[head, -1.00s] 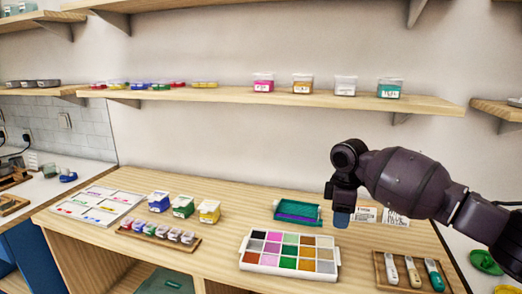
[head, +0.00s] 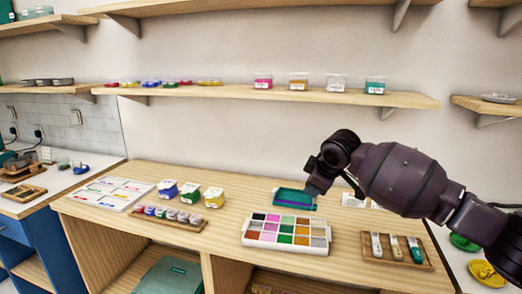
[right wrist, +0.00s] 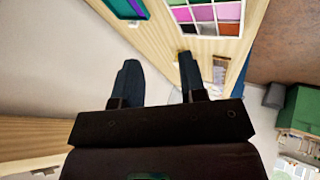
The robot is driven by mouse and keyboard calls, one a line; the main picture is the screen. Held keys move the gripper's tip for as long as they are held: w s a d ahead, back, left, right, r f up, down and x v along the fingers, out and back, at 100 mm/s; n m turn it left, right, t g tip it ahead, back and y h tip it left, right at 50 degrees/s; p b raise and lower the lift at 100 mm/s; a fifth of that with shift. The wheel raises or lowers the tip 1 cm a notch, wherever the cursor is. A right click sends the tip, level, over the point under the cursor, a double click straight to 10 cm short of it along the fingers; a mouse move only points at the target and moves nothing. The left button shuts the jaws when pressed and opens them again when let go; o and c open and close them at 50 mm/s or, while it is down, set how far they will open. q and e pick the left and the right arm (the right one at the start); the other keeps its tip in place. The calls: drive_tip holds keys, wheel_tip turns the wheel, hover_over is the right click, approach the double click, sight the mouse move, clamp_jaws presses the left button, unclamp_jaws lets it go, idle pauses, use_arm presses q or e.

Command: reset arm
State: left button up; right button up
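My right gripper (head: 311,190) hangs above the wooden bench, in front of the right end of the teal tray (head: 288,204) in the head view. In the right wrist view its two dark fingers (right wrist: 158,75) stand apart with nothing between them. The wrist view also shows the teal tray at the top left and the white bead box (right wrist: 207,33) with coloured compartments at the top. In the head view the bead box (head: 285,247) stands at the front of the bench. My left gripper is in neither view.
A wooden tray (head: 423,264) with three handled tools lies under my right arm. Small jars, a rack and white boards (head: 111,193) stand at the left. The shelf (head: 330,97) above holds several tubs. A green bowl (head: 463,243) and a yellow bowl (head: 487,274) are at the right.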

drive_tip(key=s+a+f+m+t+y, duration=0.2)
drive_tip(key=s+a+f+t+y, duration=0.3)
drive_tip(key=s+a+f+t, duration=0.15)
drive_tip(key=s+d+f+m+h, duration=0.2)
drive_tip(key=s+d+f, duration=0.4)
drive_tip(key=s+f, duration=0.3)
drive_tip(key=s+d+f+m+g+h, duration=0.1)
drive_tip(key=s+d+f+m+h, duration=0.2)
drive_tip(key=s+d+f, duration=0.4)
drive_tip(key=s+d+f+m+g+h, duration=0.1)
drive_tip(key=s+d+f+m, duration=0.4)
drive_tip(key=s+f, duration=0.8)
drive_tip(key=s+d+h, duration=0.1)
drive_tip(key=s, duration=0.8)
drive_tip(key=shift+s+d, duration=0.15)
drive_tip(key=shift+d, duration=0.15)
